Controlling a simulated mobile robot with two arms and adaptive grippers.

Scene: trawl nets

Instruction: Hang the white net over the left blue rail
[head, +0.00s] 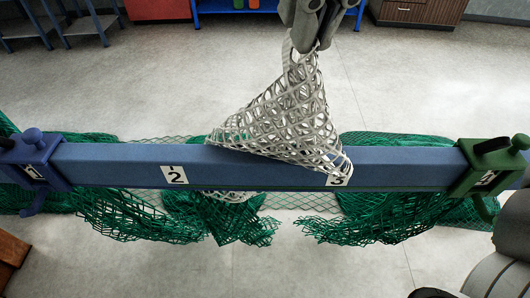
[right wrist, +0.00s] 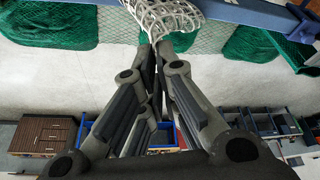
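The white net (head: 285,115) is gathered at its top in my right gripper (head: 308,45), on the far side of the blue rail (head: 255,165). It spreads down as a cone onto the rail between labels 2 and 3, and a small white part shows below the rail's near side. In the right wrist view the fingers (right wrist: 157,48) are closed together at the white net (right wrist: 165,14). Their tips are partly hidden by mesh.
Green nets (head: 385,215) hang below and behind the rail, with paler mesh between them. A blue clamp (head: 32,165) sits at the rail's left end and a green clamp (head: 487,170) at its right. Shelves and cabinets (head: 418,12) stand far back; the floor between is clear.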

